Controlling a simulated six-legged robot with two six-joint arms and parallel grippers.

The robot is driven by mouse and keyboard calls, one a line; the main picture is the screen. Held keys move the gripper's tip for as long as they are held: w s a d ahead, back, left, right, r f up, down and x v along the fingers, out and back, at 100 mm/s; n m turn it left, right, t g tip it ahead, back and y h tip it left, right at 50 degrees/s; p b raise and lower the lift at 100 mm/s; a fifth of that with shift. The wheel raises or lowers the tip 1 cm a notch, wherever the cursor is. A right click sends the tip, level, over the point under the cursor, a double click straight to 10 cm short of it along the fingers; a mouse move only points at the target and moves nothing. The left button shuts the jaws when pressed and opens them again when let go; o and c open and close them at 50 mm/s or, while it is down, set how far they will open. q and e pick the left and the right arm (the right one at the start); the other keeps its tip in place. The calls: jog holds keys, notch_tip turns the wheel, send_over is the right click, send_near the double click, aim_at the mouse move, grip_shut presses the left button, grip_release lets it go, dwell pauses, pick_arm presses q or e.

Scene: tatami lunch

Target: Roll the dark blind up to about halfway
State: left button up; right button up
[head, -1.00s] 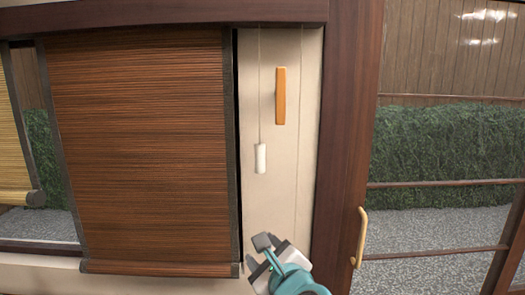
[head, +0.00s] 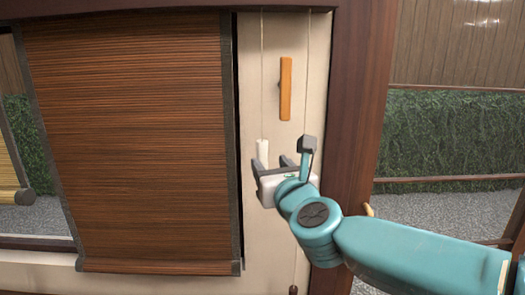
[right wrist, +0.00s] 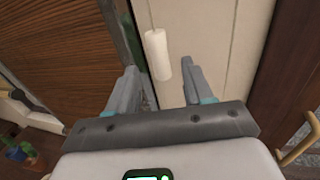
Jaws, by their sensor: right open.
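The dark brown slatted blind (head: 130,150) hangs nearly full length over the window, its bottom bar (head: 160,267) low near the sill. Right of it, a thin cord ends in a white cylindrical pull (head: 263,151), hanging against the cream wall strip. My right gripper (head: 271,163) is open and empty just below the pull, fingers pointing up. In the right wrist view the pull (right wrist: 158,54) hangs ahead, with its lower end near the gap between the two open fingers (right wrist: 160,80). I cannot tell whether they touch it. My left gripper is not in view.
An orange wooden cleat (head: 286,88) is fixed to the wall above the pull. A second thin cord (head: 309,70) hangs right of the cleat. A dark wooden post (head: 357,100) stands to the right, beside a glazed door. A pale blind (head: 12,196) hangs at far left.

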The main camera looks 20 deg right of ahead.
aim_at(263, 158)
jog(key=w+p, duration=0.1)
jog(key=w, duration=0.5)
jog(key=shift+w, duration=0.15)
jog(key=shift+w+p, duration=0.1)
jog(key=shift+p, duration=0.2)
